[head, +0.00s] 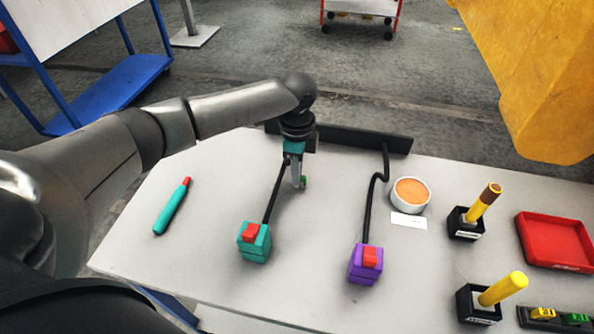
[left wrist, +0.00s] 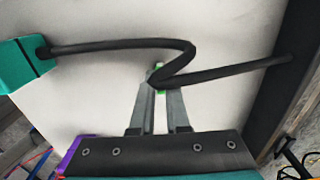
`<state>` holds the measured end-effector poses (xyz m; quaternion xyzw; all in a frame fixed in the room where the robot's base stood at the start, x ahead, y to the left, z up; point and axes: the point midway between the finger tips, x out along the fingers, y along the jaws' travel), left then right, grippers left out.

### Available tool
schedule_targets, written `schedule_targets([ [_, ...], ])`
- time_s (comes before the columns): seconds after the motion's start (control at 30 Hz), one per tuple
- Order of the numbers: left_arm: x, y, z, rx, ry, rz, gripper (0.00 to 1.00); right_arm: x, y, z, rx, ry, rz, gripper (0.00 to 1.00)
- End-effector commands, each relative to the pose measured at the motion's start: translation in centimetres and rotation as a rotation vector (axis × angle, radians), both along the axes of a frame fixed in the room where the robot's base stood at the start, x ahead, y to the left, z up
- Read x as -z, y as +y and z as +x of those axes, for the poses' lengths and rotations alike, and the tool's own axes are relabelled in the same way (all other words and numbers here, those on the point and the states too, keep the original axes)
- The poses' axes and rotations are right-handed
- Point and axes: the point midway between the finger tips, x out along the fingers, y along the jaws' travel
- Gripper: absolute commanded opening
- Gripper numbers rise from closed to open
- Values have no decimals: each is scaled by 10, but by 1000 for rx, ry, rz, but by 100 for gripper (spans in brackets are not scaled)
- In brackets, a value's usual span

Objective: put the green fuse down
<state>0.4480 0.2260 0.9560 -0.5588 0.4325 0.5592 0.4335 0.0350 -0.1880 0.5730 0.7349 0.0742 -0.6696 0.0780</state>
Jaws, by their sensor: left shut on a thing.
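My left gripper (head: 301,184) points down over the white table, left of its middle. Its fingers are shut on the small green fuse (head: 304,181). Only a bit of the fuse shows at the fingertips, and in the left wrist view it is a small green patch (left wrist: 158,74). Whether the fuse touches the table I cannot tell. A black cable (head: 276,190) runs from the teal box (head: 254,242) close by the gripper. In the left wrist view this cable (left wrist: 120,47) bends right across the fingertips (left wrist: 160,88). My right gripper is not in view.
A purple box (head: 366,265) with a cable, a bowl (head: 411,193) and black holders with yellow handles (head: 485,212) stand to the right. A red tray (head: 556,241) and a black fuse rack (head: 528,320) lie at far right. A teal pen (head: 171,208) lies left.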

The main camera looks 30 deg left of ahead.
Motion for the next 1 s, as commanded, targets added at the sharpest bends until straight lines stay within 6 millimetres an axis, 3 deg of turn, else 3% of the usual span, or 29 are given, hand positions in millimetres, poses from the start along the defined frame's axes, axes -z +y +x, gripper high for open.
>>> schedule_targets([
  [0.17,3,0,0,0,1,0,0,-1,0,1,0,-1,-1,50],
  [0.2,2,0,0,0,0,-1,18,0,0,1,0,-1,-1,50],
  [0.43,2,0,0,0,0,-1,44,0,-1,1,0,-1,-1,50],
  [0.77,-4,0,1,0,-2,0,44,-1,-1,1,1,0,-1,50],
  [1.0,-47,0,1,-1,-5,-2,44,-8,-1,0,1,0,-2,50],
])
